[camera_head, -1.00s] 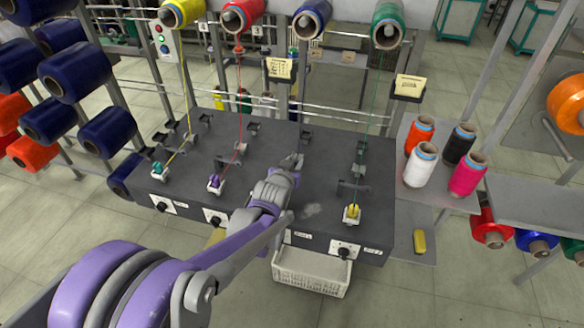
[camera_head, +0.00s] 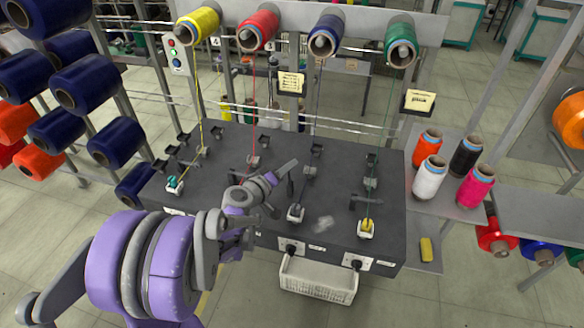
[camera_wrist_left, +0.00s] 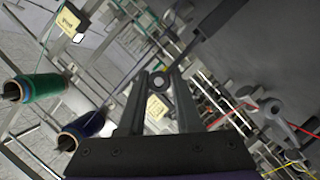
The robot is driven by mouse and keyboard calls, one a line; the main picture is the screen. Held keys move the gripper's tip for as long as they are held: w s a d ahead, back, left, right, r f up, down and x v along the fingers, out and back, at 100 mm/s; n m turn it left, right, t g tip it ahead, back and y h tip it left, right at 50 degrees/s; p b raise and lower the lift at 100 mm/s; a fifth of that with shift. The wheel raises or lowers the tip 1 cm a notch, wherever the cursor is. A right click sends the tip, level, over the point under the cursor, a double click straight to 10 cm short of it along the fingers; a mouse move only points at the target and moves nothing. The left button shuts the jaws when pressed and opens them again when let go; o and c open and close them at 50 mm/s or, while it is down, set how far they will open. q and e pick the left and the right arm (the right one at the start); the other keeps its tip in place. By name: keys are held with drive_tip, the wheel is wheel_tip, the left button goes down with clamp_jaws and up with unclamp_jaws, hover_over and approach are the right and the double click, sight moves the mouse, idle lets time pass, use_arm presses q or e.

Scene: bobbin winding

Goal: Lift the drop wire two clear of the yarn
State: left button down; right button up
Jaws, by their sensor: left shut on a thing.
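My left gripper (camera_head: 285,170) is above the second winding position from the left, with its fingers pointing up and right. In the left wrist view its jaws (camera_wrist_left: 159,84) are shut around a small round end. A thin dark rod runs from there to a thicker dark bar (camera_wrist_left: 218,22), apparently drop wire two. The red yarn (camera_head: 254,110) comes down from the red cone (camera_head: 258,32) and passes behind my left wrist. Whether the wire is clear of the yarn cannot be told. My right gripper is not in view.
The dark machine bed (camera_head: 335,180) carries several winding positions. A pale bobbin holder (camera_head: 295,213) and a yellow bobbin (camera_head: 366,228) stand to the right of my gripper. A white basket (camera_head: 318,280) hangs below the front edge. Thread cones (camera_head: 429,177) stand on the right shelf.

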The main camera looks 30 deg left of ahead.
use_arm(q)
drive_tip(key=shift+s+a+f+n+t+h+b, duration=0.3)
drive_tip(key=shift+a+f+n+h, duration=0.25)
drive_tip(key=shift+n, duration=0.45)
drive_tip(key=shift+a+r, duration=0.1)
drive_tip(key=c, duration=0.7)
unclamp_jaws()
drive_tip(key=shift+o, duration=0.4)
drive_tip(key=shift+r, duration=0.1)
drive_tip(key=shift+a, duration=0.1)
drive_tip(key=v, duration=1)
drive_tip(key=shift+s+b, duration=0.3)
drive_tip(key=shift+s, duration=0.05)
